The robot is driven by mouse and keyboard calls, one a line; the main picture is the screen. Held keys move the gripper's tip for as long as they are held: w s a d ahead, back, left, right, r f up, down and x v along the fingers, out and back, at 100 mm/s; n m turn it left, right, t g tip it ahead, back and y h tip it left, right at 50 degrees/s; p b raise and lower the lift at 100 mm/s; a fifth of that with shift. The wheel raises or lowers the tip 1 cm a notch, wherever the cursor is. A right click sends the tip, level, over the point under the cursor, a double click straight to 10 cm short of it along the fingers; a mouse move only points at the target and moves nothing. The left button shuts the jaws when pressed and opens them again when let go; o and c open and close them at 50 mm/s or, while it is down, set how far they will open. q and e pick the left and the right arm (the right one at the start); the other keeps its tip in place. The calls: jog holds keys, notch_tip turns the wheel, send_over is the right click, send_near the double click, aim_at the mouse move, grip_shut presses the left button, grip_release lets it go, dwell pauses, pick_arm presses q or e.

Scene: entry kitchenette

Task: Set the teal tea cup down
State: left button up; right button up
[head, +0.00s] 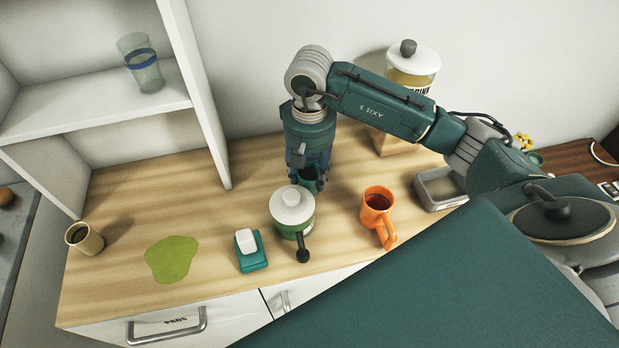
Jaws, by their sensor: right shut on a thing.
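My right gripper (311,166) points down over the back middle of the wooden counter. It is shut on the teal tea cup (310,179), a small dark teal cup just below the fingers. The cup is behind the white-lidded green pot (292,228), whose lid hides part of the view there. I cannot tell whether the cup's base touches the counter (215,215). My left gripper is not in view.
An orange mug (376,205) stands right of the pot, and a teal holder (252,262) with a white block left. A green flat patch (172,259), a beige cup (84,239), a grey tray (424,193) and a lidded jar (412,70) surround free counter at back left.

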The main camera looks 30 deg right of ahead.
aim_at(308, 177)
jog(key=shift+f+p, duration=0.35)
jog(key=shift+f, duration=1.35)
jog(key=shift+f, duration=0.15)
jog(key=o, duration=1.4)
